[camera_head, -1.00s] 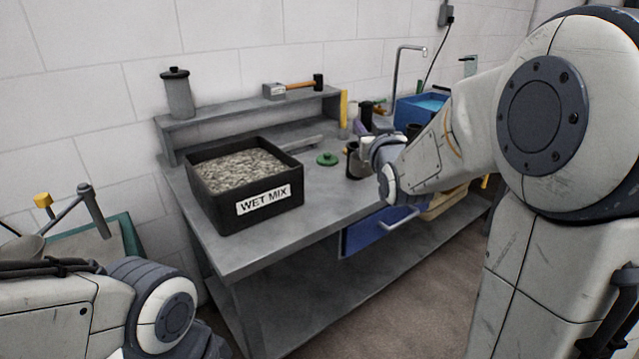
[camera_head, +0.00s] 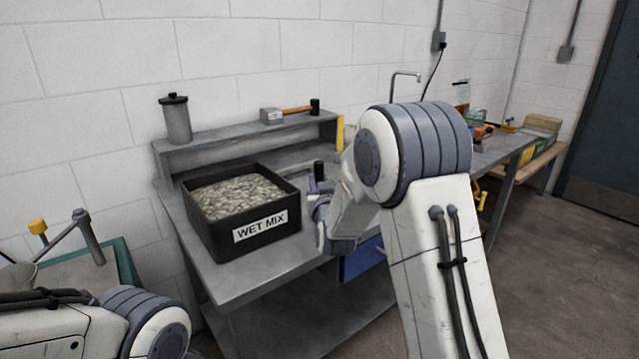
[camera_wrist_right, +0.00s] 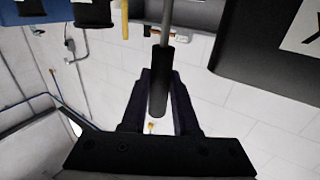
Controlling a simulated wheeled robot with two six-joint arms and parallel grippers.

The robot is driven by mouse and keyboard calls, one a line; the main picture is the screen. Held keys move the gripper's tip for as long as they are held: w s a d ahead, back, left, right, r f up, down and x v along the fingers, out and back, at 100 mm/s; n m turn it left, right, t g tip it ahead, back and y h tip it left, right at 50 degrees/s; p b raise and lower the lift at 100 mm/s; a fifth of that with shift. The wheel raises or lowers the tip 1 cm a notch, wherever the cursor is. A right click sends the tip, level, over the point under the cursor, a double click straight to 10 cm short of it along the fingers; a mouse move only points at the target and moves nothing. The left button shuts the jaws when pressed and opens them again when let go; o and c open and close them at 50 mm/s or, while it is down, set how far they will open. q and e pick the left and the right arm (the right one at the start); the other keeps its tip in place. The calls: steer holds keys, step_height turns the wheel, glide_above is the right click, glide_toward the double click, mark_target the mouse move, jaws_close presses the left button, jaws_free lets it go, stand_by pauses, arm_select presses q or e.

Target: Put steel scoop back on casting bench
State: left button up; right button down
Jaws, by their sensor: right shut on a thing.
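The steel scoop's black handle (camera_wrist_right: 158,85) is between the dark fingers of my right gripper (camera_wrist_right: 155,95) in the right wrist view, and its grey shaft (camera_wrist_right: 167,20) runs out of the top of that view. The scoop's bowl is not visible. In the head view my right gripper (camera_head: 313,182) is just right of the wet-mix bin, above the grey casting bench (camera_head: 245,285), with the black handle (camera_head: 319,170) standing up between its fingers. My arm hides part of the bench there. My left gripper is out of view; only its arm shows at lower left.
The black WET MIX bin (camera_head: 240,240) full of grey mix stands on the bench. A blue drawer (camera_head: 360,260) is below. Bare bench shows at the front left.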

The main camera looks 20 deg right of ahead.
steer(key=shift+f, duration=0.25)
steer(key=shift+f, duration=0.15)
steer(key=c, duration=0.7)
jaws_free()
